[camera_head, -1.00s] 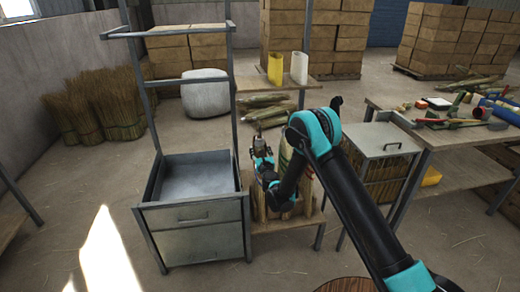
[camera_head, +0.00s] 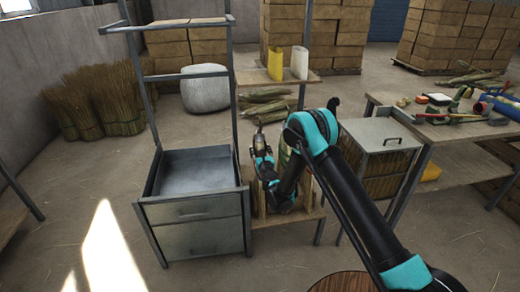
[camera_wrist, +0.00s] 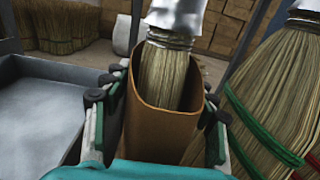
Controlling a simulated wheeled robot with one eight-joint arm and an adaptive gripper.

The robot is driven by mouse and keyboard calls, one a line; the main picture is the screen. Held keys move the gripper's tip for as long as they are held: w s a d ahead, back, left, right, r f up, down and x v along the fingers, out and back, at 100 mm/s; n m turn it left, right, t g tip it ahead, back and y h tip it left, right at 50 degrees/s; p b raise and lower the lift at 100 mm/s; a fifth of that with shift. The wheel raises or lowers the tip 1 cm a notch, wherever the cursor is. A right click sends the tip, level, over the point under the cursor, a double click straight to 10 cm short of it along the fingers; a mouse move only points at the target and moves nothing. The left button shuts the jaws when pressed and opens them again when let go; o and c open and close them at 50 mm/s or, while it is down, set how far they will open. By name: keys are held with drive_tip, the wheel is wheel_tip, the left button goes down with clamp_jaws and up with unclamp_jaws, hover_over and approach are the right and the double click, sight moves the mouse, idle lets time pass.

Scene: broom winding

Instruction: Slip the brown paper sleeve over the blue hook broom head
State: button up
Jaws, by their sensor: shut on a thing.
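The brown paper sleeve (camera_wrist: 160,130) is between the two fingers of my gripper (camera_wrist: 157,118) in the wrist view, upright with its open end up. A straw broom head (camera_wrist: 168,78) with a silver-wrapped neck (camera_wrist: 172,38) hangs over it. Its lower bristles appear to sit inside the sleeve's mouth, with the tips hidden behind the near wall. No blue hook is visible, so I cannot confirm which broom head this is. In the head view my gripper (camera_head: 264,168) is beside the drawer unit, and my arm hides much of the area.
Another broom head (camera_wrist: 268,95) with green and red bands is close on the right in the wrist view. The metal tray (camera_head: 196,174) is close on the left. Yellow (camera_head: 275,65) and white (camera_head: 299,63) sleeves stand on the shelf behind. A tool bench (camera_head: 450,128) is at right.

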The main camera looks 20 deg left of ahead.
wheel_tip(320, 180, down, 10)
idle(1.9)
drive_tip(key=shift+f, duration=0.75)
idle(0.6)
drive_tip(key=o, duration=1)
drive_tip(key=shift+r, duration=0.1)
wheel_tip(320, 180, up, 10)
drive_tip(key=shift+f, duration=0.1)
drive_tip(key=shift+s+d, duration=0.1)
